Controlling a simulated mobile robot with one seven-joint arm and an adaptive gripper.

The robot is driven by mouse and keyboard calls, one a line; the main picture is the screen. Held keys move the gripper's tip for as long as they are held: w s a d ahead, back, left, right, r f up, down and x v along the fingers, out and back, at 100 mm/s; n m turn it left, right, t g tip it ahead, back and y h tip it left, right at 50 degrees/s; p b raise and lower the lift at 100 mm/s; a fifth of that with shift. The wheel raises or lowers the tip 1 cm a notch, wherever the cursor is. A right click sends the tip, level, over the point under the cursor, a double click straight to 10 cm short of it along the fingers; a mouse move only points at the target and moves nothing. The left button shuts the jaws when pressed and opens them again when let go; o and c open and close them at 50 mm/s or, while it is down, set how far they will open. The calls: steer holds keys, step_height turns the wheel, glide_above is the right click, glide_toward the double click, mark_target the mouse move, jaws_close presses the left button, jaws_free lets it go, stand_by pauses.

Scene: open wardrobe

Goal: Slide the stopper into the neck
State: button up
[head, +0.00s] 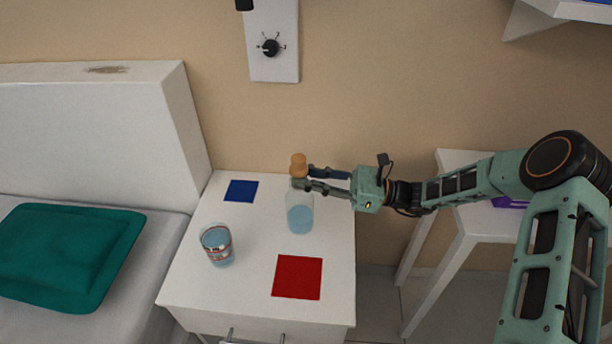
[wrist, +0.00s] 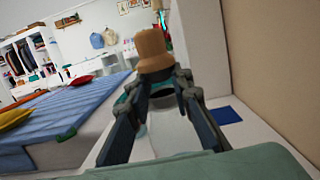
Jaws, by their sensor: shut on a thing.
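The stopper (head: 299,164) is a tan cork with a wider top, held upright between the fingertips of my gripper (head: 303,178). It also shows large in the wrist view (wrist: 154,50), with the two dark fingers closed on its lower part. The bottle (head: 300,215) is clear, holds pale blue liquid and stands upright on the white nightstand. My gripper reaches in from the right, with the stopper over the bottle's top.
A patterned glass of blue liquid (head: 218,245) stands left of the bottle on the nightstand (head: 190,275). A blue square (head: 241,191) lies behind left and a red square (head: 298,277) in front. The bed with a green pillow (head: 65,255) is left; a white table (head: 460,220) is right.

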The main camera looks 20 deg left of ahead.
mark_target(309, 192)
steer(key=shift+s+d+f, duration=0.1)
steer(key=shift+s+f, duration=0.1)
steer(key=shift+f, duration=1.1)
steer(key=shift+s+h+p, duration=0.15)
steer(key=shift+h+p, duration=0.15)
steer(key=shift+p, duration=0.15)
stand_by(1.5)
steer(key=shift+s+f+b, duration=0.1)
steer(key=shift+f+b, duration=0.2)
steer(key=shift+f, duration=0.15)
stand_by(0.9)
steer(key=shift+w, duration=0.25)
stand_by(1.3)
steer(key=shift+f, duration=0.35)
steer(key=shift+o, duration=0.2)
steer(key=shift+f, duration=0.15)
steer(key=shift+w+r+p, duration=0.2)
steer(key=shift+r+p, duration=1.15)
steer(key=shift+r, duration=0.35)
steer(key=shift+w+r+p, duration=0.2)
steer(key=shift+r+p, duration=0.35)
steer(key=shift+r, duration=0.25)
steer(key=shift+c, duration=0.2)
steer(key=shift+a, duration=0.2)
